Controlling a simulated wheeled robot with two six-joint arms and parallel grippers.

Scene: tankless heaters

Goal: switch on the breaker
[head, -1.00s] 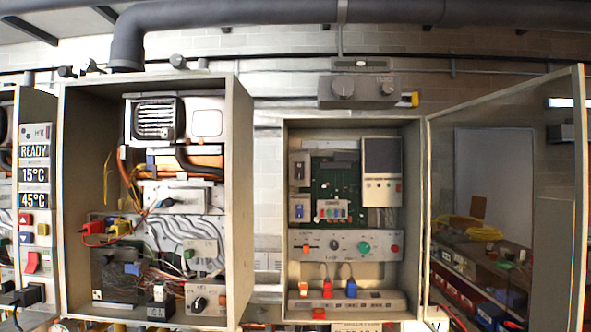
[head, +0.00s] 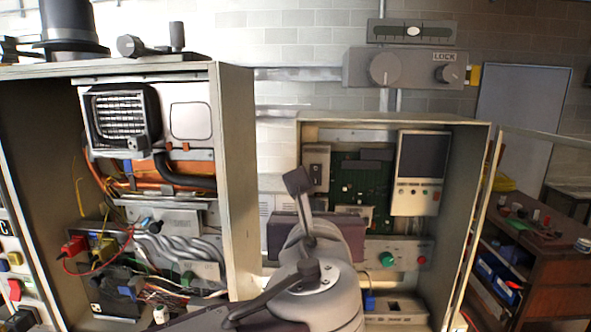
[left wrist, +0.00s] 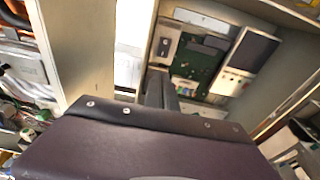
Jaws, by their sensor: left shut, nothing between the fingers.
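The likely breaker (head: 316,174) is a small dark switch on a pale plate, at the upper left inside the open right-hand cabinet (head: 470,200). It also shows in the left wrist view (left wrist: 164,47). I cannot read its position. My left gripper (head: 298,181) is shut and empty, its dark fingers raised just left of the switch in the head view. In the left wrist view the fingers (left wrist: 158,90) point toward the cabinet, below the switch, apparently apart from it. My arm hides the cabinet's lower left part and the lower module. My right gripper is not in view.
The left open cabinet (head: 236,180) holds wiring and a fan, its side wall close to my arm. The right cabinet's glass door (head: 485,220) stands open to the right. A green board and screen unit (head: 421,170) sit beside the switch. A control box (head: 400,70) is above.

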